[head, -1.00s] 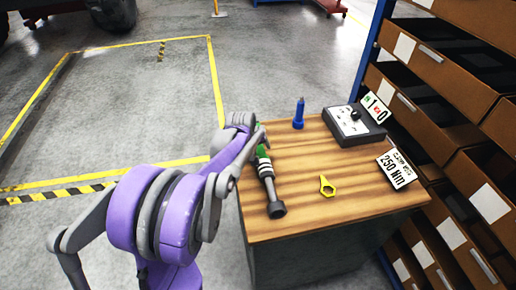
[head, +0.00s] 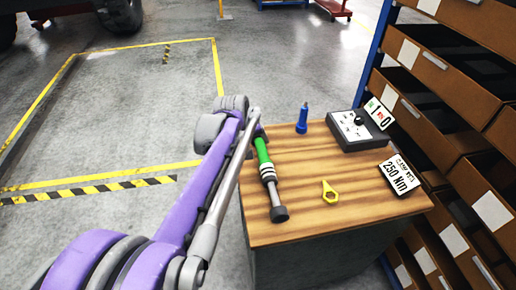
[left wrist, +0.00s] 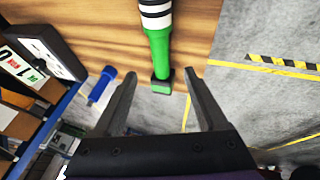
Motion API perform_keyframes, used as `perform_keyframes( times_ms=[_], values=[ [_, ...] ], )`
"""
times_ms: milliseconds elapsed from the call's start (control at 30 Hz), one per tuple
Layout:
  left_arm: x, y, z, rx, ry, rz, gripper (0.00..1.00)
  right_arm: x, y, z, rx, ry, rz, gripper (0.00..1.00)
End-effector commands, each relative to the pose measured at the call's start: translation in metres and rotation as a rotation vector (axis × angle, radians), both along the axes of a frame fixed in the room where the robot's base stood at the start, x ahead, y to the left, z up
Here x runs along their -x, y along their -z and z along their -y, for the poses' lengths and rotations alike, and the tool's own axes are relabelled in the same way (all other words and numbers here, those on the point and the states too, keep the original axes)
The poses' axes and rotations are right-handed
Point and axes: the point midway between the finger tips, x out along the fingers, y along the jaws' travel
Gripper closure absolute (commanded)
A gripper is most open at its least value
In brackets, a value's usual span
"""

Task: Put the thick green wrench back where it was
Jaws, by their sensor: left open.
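The thick green wrench (head: 263,155) lies on the left part of the wooden table, its green handle toward the far edge and its dark round head toward the near edge. It has black and white bands below the green part. In the left wrist view the green handle (left wrist: 158,48) points down between the fingers of my left gripper (left wrist: 158,88). The fingers are open and apart from the handle, with nothing between them gripped. In the head view my left arm reaches along the table's left side, and its gripper is mostly hidden. My right gripper is out of view.
The wooden table (head: 305,205) also holds a yellow ring wrench (head: 329,192), a blue bottle-shaped tool (head: 302,118), a grey control box (head: 352,130) and a "250 Nm" sign (head: 399,175). A shelf with brown bins (head: 445,75) stands at the right.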

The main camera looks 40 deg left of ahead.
Motion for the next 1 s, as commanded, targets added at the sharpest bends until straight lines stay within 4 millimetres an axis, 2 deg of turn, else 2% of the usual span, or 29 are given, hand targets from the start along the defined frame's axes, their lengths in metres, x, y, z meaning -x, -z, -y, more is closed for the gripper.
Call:
perform_keyframes(
  times_ms=[167,267,367,400,500,600,700,800,1000],
  values=[
    [0.004,-0.004,0.005,-0.003,0.011,-0.002,0.25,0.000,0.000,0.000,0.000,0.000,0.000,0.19],
    [0.012,-0.001,0.032,-0.025,0.080,-0.012,0.25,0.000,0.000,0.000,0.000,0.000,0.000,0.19],
    [0.035,0.009,0.083,-0.075,0.224,-0.029,0.25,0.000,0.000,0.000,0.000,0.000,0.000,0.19],
    [0.048,0.014,0.106,-0.100,0.296,-0.036,0.25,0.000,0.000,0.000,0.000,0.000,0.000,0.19],
    [0.085,0.033,0.157,-0.170,0.484,-0.051,0.25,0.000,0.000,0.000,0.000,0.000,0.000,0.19],
    [0.120,0.052,0.193,-0.235,0.646,-0.058,0.25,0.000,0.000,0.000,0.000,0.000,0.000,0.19],
    [0.147,0.069,0.214,-0.284,0.766,-0.059,0.25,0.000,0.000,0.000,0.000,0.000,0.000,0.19],
    [0.163,0.081,0.226,-0.317,0.840,-0.058,0.25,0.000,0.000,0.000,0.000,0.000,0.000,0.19],
    [0.171,0.086,0.230,-0.335,0.879,-0.058,0.25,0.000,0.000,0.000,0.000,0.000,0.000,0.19]
  ],
)
